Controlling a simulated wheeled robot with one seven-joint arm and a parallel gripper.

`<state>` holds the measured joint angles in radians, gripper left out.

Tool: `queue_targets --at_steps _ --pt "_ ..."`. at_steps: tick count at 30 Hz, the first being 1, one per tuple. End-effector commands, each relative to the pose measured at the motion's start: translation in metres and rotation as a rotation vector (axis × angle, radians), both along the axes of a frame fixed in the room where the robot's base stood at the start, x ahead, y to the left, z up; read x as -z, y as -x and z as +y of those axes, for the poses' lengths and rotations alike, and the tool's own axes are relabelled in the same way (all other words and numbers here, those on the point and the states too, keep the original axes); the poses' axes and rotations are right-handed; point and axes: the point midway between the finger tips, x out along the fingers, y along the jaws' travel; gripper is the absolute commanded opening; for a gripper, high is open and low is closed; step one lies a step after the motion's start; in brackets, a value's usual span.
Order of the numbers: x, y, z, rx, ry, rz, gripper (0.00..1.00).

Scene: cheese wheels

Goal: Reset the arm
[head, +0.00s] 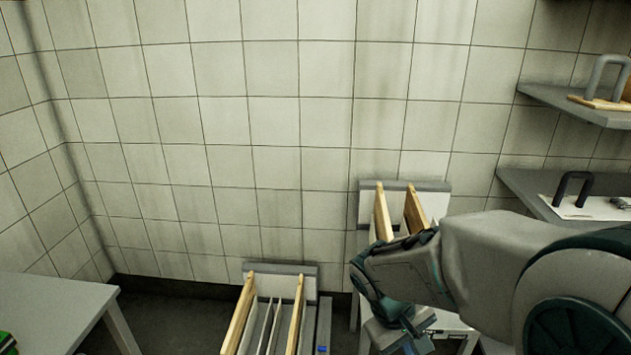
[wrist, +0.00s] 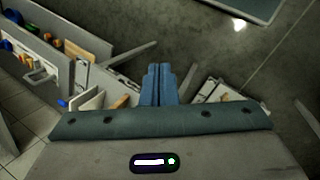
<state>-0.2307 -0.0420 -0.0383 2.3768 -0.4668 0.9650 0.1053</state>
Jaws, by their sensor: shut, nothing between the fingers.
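My arm comes in from the right side of the head view and reaches toward the middle. My gripper (wrist: 157,84) shows in the wrist view as two blue fingers pressed together, with nothing between them. In the head view my gripper end hangs low in front of the right-hand rack, and its fingertips are hard to make out there. No cheese wheel can be made out in either view.
Two racks with upright boards stand by the tiled wall, a lower rack (head: 246,310) and a right-hand rack (head: 383,212) partly behind my arm. Shelves (head: 535,186) hold handled items at right. A grey table (head: 50,303) stands at left. Floor (head: 170,310) shows between.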

Motion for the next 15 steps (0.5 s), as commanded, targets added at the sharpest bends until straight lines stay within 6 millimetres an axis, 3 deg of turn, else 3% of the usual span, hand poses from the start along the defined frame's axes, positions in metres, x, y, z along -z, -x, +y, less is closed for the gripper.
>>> queue_targets --at_steps 1,6,10,15 --pt "-0.028 0.008 -0.001 0.048 -0.047 -0.04 0.0" --pt "-0.08 0.031 0.006 0.19 -0.214 -0.164 0.0" --pt "-0.112 0.044 0.013 0.273 -0.319 -0.253 0.0" --pt "-0.135 0.053 0.019 0.336 -0.402 -0.327 0.0"
